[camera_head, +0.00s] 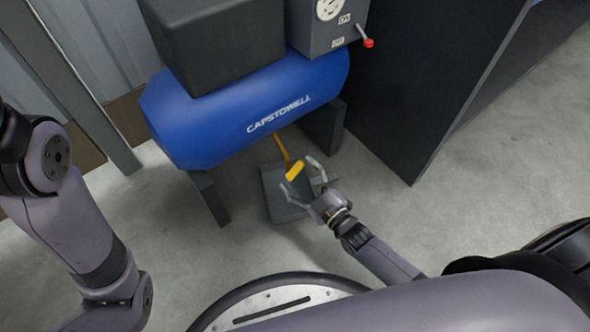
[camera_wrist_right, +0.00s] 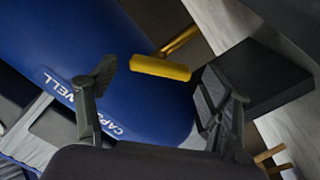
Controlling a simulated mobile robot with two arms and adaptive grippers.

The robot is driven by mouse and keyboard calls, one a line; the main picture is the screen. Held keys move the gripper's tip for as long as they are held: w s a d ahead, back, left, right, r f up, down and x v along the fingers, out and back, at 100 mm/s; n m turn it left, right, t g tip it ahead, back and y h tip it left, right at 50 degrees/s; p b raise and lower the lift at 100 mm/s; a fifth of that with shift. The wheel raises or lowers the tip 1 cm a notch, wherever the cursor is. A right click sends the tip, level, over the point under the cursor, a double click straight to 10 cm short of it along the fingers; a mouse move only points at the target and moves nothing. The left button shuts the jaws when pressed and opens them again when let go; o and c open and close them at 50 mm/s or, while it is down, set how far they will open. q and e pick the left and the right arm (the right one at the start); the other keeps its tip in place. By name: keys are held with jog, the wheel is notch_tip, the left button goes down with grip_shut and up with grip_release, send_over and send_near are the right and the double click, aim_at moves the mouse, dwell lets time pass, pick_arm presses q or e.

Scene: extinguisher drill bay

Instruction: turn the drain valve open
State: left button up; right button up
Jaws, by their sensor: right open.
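The drain valve has a yellow bar handle (camera_head: 295,171) on a thin brass-coloured stem (camera_head: 281,146) below the blue tank (camera_head: 235,112). My right gripper (camera_head: 300,177) is open, with its fingers spread around the handle's area. In the right wrist view, the yellow handle (camera_wrist_right: 160,68) shows between the two open fingertips of my right gripper (camera_wrist_right: 157,78), lengthwise across the gap. Gaps show at both its ends; I cannot tell how deep it sits between the fingers. My left gripper is not in view; only my left arm shows.
A dark grey tray or plate (camera_head: 273,203) lies on the floor under the valve. The tank's legs (camera_head: 210,198) stand on either side. A grey box with a red-knobbed lever (camera_head: 368,43) is above. A tall dark panel (camera_head: 410,100) stands to the right. Concrete floor (camera_head: 430,215) is clear.

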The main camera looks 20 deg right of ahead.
jog(key=v, duration=0.9)
jog(key=shift+s, duration=0.25)
jog(key=shift+c, duration=0.5)
